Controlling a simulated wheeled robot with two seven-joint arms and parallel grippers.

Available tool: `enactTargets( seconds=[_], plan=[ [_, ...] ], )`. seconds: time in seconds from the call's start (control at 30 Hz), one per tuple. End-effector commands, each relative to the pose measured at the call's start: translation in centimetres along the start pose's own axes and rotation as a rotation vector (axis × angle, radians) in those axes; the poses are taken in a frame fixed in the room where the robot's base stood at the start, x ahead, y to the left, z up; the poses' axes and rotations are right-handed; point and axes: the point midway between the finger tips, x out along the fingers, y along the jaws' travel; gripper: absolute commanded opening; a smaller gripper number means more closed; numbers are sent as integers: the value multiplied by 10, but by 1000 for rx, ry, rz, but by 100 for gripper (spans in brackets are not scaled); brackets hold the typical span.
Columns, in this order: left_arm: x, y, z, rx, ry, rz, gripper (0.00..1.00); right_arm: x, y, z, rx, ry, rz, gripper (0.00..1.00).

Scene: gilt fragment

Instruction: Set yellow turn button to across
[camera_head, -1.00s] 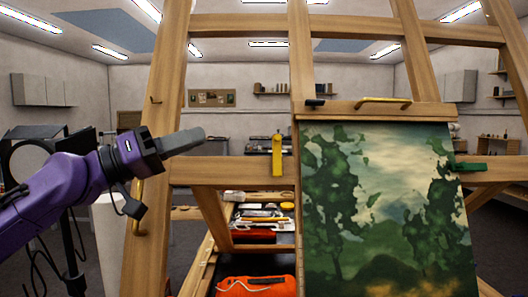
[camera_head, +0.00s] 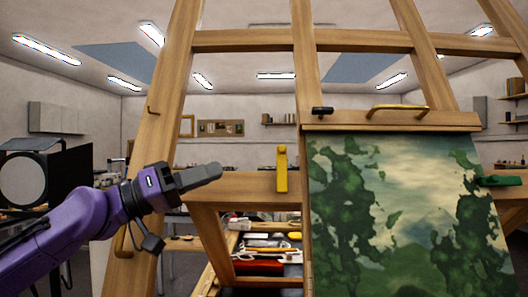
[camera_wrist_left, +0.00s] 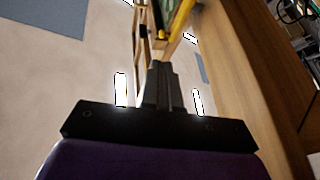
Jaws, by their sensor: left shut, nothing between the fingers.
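The yellow turn button (camera_head: 282,170) is a small upright bar on the easel's wooden crossbar, left of the painting, with its long side vertical. My left gripper (camera_head: 216,171) is shut and empty. Its tip points right, toward the button, and stands apart from it to the left. In the left wrist view the closed dark fingers (camera_wrist_left: 160,72) point toward a yellow strip (camera_wrist_left: 181,22) at the top; I cannot tell for sure that this is the button. My right gripper is not in view.
The wooden easel (camera_head: 160,110) fills the middle. A painting (camera_head: 400,215) hangs on its right, with a brass handle (camera_head: 397,110) above and a green turn button (camera_head: 498,181) beside it. A black lamp (camera_head: 45,172) stands at the left. A tool drawer (camera_head: 262,250) lies behind, low.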

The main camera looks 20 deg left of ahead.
Motion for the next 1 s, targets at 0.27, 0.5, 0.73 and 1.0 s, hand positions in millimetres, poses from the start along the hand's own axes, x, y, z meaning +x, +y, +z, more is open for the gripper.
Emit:
enactTargets(
  seconds=[0.27, 0.5, 0.73, 1.0],
  plan=[
    [66, 2, -2, -4, -6, 1, 0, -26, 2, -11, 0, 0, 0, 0],
    [107, 2, -2, -4, -4, 1, 0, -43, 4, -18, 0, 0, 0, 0],
    [119, 0, 0, -2, -2, 0, 0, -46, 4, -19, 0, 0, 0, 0],
    [118, 0, 1, -1, -1, 1, 0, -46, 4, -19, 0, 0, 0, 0]
  ],
)
